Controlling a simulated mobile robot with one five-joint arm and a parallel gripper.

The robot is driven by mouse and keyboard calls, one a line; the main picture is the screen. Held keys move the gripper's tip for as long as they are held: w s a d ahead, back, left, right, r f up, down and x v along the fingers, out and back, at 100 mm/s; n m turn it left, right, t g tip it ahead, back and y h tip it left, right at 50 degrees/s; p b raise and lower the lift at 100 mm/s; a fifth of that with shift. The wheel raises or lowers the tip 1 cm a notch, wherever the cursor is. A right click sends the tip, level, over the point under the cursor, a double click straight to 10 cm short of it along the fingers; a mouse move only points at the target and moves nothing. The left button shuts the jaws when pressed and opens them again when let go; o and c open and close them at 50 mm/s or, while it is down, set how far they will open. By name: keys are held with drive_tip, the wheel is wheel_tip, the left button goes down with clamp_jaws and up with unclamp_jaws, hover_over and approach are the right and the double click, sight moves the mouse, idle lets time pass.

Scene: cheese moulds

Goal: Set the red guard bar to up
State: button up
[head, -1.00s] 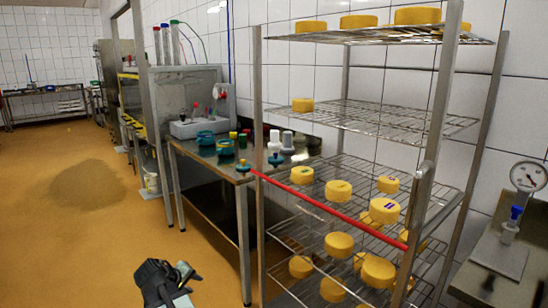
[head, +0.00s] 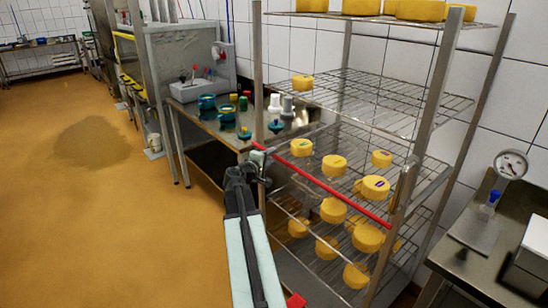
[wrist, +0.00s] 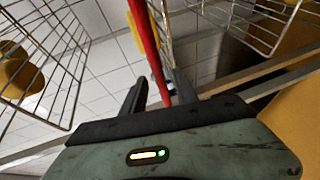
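The red guard bar (head: 330,187) runs across the front of the wire rack, from the left post to the right post, at the level of a middle shelf. My gripper (head: 258,168) is at the bar's left end, close to the rack's left post. In the wrist view the red bar (wrist: 147,45) shows between the two spread fingers of my gripper (wrist: 160,82). The fingers stand apart with a gap on each side of the bar. I cannot tell how deep the bar sits between them.
The steel rack (head: 425,95) holds several yellow cheeses on wire shelves. A steel table (head: 215,122) with teal moulds stands left of the rack, near my gripper. A steel bench with a dial gauge (head: 511,164) is at the right. The orange floor at left is clear.

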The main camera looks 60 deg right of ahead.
drive_tip(key=d, duration=0.3)
drive_tip(key=shift+w+f, duration=0.1)
drive_tip(key=shift+f, duration=0.2)
drive_tip(key=shift+a, duration=0.1)
drive_tip(key=shift+c, duration=0.4)
clamp_jaws()
idle(0.5)
